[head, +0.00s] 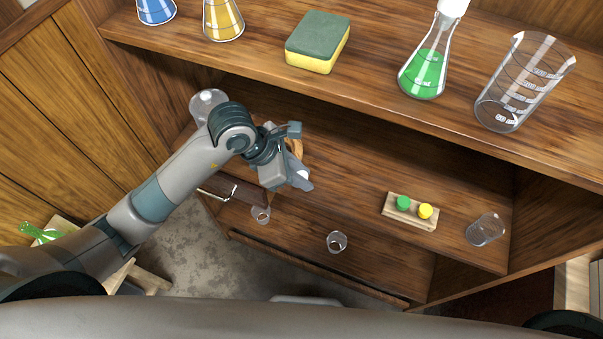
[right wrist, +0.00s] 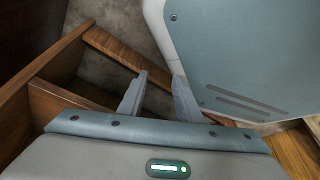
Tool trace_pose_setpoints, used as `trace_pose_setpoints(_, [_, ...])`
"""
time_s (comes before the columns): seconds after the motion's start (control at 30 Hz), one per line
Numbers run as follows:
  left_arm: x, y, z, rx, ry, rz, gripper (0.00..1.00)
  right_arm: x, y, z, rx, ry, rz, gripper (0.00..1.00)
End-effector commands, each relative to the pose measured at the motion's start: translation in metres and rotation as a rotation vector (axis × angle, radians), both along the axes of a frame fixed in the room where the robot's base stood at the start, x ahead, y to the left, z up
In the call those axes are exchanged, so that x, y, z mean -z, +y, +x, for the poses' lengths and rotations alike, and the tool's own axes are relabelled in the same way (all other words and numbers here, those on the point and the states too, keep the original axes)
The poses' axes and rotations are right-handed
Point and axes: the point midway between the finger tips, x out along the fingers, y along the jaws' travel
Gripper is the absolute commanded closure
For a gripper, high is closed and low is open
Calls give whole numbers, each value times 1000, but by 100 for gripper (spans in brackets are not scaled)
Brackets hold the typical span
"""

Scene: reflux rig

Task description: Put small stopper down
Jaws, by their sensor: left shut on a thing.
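My left gripper (head: 299,175) is over the lower shelf in the head view, with its fingers shut. A wooden rack (head: 398,221) on the lower shelf, to the right of the gripper, holds a green stopper (head: 403,203) and a yellow stopper (head: 425,211). An orange-brown curved thing (head: 296,147) shows partly behind the gripper. My right gripper (right wrist: 160,74) is open and empty in the right wrist view.
Small clear glasses (head: 337,242) (head: 261,214) stand left of the rack and a clear beaker (head: 485,230) to its right. The upper shelf bears a sponge (head: 317,42), a green flask (head: 425,72), a large beaker (head: 520,85) and other flasks. Bare shelf lies between gripper and rack.

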Motion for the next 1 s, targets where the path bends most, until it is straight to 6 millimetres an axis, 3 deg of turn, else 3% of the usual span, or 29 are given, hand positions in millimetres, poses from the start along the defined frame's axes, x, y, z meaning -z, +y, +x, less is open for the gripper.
trace_pose_setpoints(0.03, [1, 0, 0, 0, 0, 0, 100, 0, 1, 1, 0, -3, 2, 69])
trace_pose_setpoints(0.07, [0, 0, 0, 0, 0, 0, 73, -1, 1, 1, 0, -4, 2, 69])
trace_pose_setpoints(0.13, [0, 0, 0, 0, 0, 0, 59, 0, 1, -2, 0, -1, 3, 69])
trace_pose_setpoints(0.7, [-9, 5, 0, 0, -4, 0, 59, 7, -1, -26, -1, 42, -4, 69])
trace_pose_setpoints(0.83, [-24, 13, -3, 1, -5, 1, 59, 7, 1, -15, -1, 16, 2, 69])
trace_pose_setpoints(1.0, [-46, 25, -6, 1, -5, 1, 59, -1, 10, 20, -2, -54, 19, 69])
